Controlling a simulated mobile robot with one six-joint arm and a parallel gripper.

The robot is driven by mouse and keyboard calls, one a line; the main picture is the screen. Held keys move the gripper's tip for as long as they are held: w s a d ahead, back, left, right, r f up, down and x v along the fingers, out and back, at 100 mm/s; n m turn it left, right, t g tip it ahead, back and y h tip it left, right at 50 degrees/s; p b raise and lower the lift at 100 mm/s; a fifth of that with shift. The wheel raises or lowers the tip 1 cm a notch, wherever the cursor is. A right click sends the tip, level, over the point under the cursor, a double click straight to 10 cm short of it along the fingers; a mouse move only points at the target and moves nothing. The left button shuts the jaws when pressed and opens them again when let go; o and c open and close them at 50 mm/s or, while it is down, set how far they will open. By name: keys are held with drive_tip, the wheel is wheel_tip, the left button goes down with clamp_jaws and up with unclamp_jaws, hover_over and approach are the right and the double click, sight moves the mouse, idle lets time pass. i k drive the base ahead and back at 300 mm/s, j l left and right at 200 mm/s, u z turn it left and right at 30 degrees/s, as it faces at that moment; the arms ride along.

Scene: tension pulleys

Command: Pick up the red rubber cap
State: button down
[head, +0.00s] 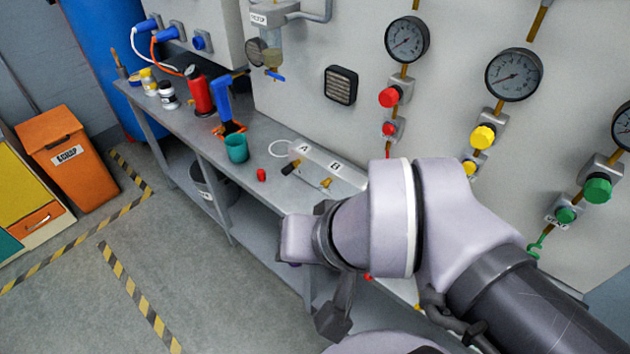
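A small red cap (261,175) stands on the grey bench, just right of a teal cup (237,148) and near the bench's front edge. Nothing visible touches it. My gripper (334,315) is at the lower middle, to the right of the cap and closer to the camera, clearly apart from it. Only dark parts at the end of my arm show, and my wrist hides most of the fingers. I cannot see whether anything is between them.
A white box marked A and B (325,168) sits right of the cap. A red bottle (200,92), a blue-handled tool (224,103) and small jars stand farther left. A gauge panel (440,120) rises behind. A bucket (208,190) is under the bench.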

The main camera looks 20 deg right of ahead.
sight(261, 175)
drive_tip(key=i+j+z, duration=0.4)
drive_tip(key=i+j, duration=0.8)
